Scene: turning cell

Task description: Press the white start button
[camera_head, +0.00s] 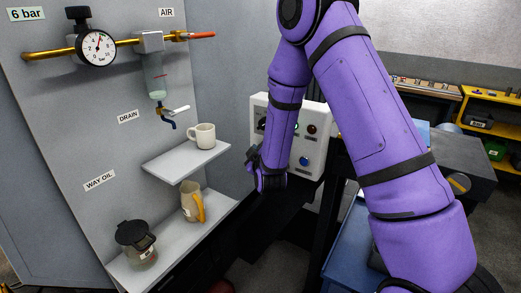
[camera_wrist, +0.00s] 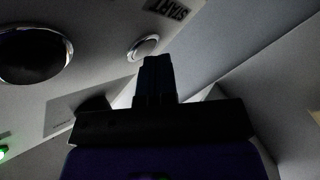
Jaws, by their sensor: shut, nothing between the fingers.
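The white start button (camera_wrist: 143,47) shows in the wrist view as a small pale round button in a metal ring, beside the START label (camera_wrist: 168,9). My gripper (camera_wrist: 157,62) is shut and empty, with its fingertips just below the button in that picture. Whether they touch it, I cannot tell. In the head view my gripper (camera_head: 268,184) hangs in front of the lower left part of the white control panel (camera_head: 323,112).
A blue button (camera_head: 304,161) and a dark red one (camera_head: 311,129) show on the panel. A large dark round control (camera_wrist: 33,55) is at the left in the wrist view. Shelves with a white mug (camera_head: 202,136), a jug (camera_head: 192,203) and a lidded pot (camera_head: 137,245) stand left.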

